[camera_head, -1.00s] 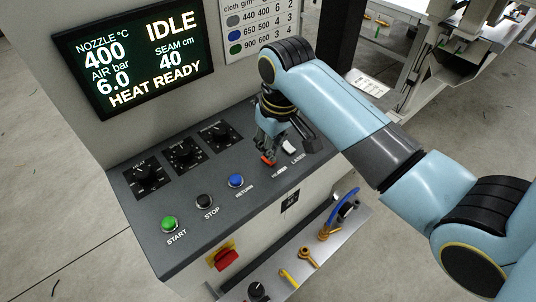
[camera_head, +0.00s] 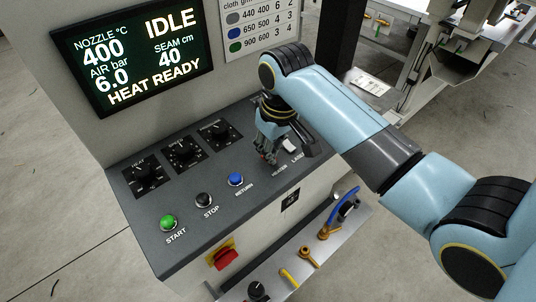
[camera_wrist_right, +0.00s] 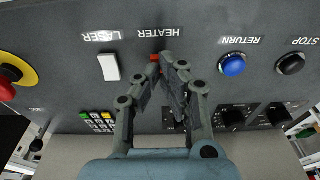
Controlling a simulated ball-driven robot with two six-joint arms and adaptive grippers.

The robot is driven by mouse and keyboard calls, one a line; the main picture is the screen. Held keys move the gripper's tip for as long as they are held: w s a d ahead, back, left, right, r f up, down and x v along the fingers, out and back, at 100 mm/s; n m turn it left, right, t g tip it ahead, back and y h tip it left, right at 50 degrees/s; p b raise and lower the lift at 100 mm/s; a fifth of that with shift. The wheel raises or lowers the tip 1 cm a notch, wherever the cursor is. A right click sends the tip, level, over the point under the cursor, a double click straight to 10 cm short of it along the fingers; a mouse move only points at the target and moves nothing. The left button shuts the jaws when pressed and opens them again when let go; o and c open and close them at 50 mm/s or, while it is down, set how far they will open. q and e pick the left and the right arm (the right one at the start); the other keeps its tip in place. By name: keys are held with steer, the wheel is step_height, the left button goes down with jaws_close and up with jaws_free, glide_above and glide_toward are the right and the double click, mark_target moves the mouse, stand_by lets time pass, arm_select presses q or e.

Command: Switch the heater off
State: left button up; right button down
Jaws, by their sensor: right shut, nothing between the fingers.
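The heater switch (camera_wrist_right: 154,58) shows as a small red patch beside the HEATER label in the right wrist view. My right gripper (camera_head: 270,159) is shut and empty, pointing down at the control panel (camera_head: 189,219). In the wrist view its fingertips (camera_wrist_right: 165,60) are right at the switch and cover most of it. I cannot tell whether they touch it or which way it is tipped. In the head view the fingers hide the switch. The display (camera_head: 133,55) reads IDLE, nozzle 400 and HEAT READY. My left gripper is not in view.
The white laser switch (camera_wrist_right: 108,67) is next to the heater switch. A blue return button (camera_head: 236,180), black stop button (camera_head: 204,200) and green start button (camera_head: 168,223) line the panel's front. Several black knobs (camera_head: 183,152) sit behind. A red emergency button (camera_wrist_right: 8,82) shows at the wrist view's left.

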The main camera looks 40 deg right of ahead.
steer(key=shift+f, duration=0.3)
step_height(320, 180, up, 3)
steer(key=shift+f+p, duration=0.1)
steer(key=shift+p, duration=1)
steer(key=shift+r, duration=2.1)
